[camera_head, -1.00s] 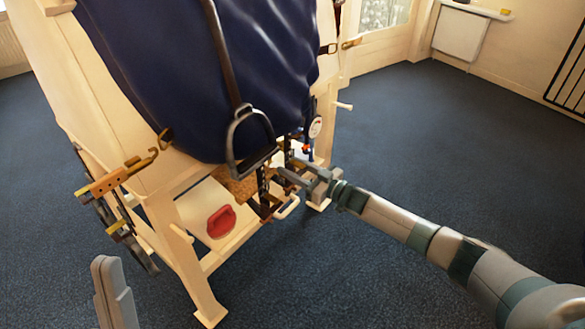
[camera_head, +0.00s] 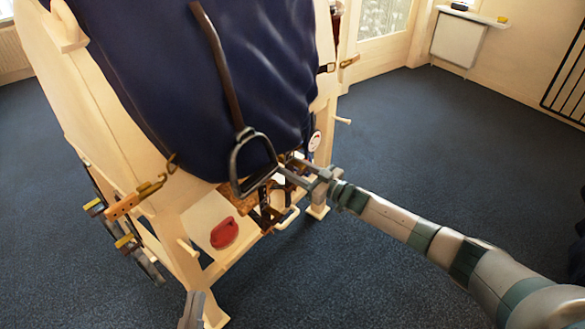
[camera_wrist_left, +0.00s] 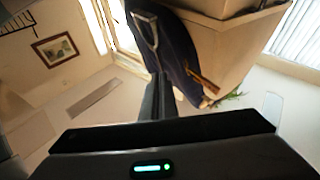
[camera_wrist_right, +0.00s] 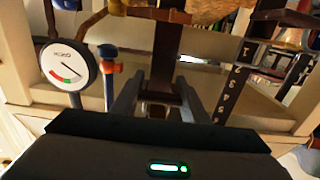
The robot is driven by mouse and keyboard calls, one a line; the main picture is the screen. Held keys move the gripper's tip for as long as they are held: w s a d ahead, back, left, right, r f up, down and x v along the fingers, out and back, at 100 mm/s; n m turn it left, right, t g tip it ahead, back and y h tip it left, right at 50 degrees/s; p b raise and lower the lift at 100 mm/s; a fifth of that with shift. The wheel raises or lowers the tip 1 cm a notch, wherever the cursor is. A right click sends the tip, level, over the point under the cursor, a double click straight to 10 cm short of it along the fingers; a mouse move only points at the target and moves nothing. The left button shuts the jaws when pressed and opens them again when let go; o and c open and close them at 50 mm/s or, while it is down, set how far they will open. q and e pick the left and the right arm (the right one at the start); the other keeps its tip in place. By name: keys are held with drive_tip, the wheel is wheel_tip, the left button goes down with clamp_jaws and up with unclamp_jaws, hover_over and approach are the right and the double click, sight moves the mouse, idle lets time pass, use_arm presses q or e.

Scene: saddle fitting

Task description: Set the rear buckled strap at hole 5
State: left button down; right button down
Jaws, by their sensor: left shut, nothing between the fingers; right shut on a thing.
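A wooden stand bears a dark blue saddle cloth (camera_head: 205,85), with brown straps hanging under it. My right gripper (camera_head: 284,168) is low beside the straps, behind the stirrup iron (camera_head: 236,165). In the right wrist view, my right gripper (camera_wrist_right: 158,98) is shut on a dark brown strap (camera_wrist_right: 155,50) that hangs between its fingers. A second dark strap with a column of marked holes (camera_wrist_right: 232,85) hangs to its right, apart from the fingers. I cannot tell which hole any buckle is set at. My left gripper (camera_head: 192,308) is shut and empty at the bottom edge, away from the straps.
A round dial gauge (camera_wrist_right: 68,65) stands left of the held strap. A red pad (camera_head: 224,233) lies on the stand's lower shelf. Brass-and-leather fittings (camera_head: 138,198) stick out at the stand's left end.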

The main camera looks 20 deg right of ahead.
drive_tip(key=c, duration=1)
unclamp_jaws()
drive_tip(key=shift+r, duration=0.15)
drive_tip(key=shift+c, duration=0.2)
drive_tip(key=shift+s+d, duration=0.1)
drive_tip(key=shift+s+d, duration=0.3)
drive_tip(key=shift+s, duration=0.05)
use_arm(q)
wheel_tip(320, 180, down, 9)
drive_tip(key=w+a+g+y+p, duration=0.1)
drive_tip(key=g+y+p, duration=0.1)
drive_tip(key=g, duration=0.3)
drive_tip(key=shift+w+a+p, duration=0.15)
drive_tip(key=shift+w+p, duration=0.15)
drive_tip(key=shift+w, duration=0.05)
use_arm(e)
drive_tip(key=v, duration=1.6)
drive_tip(key=shift+s, duration=0.2)
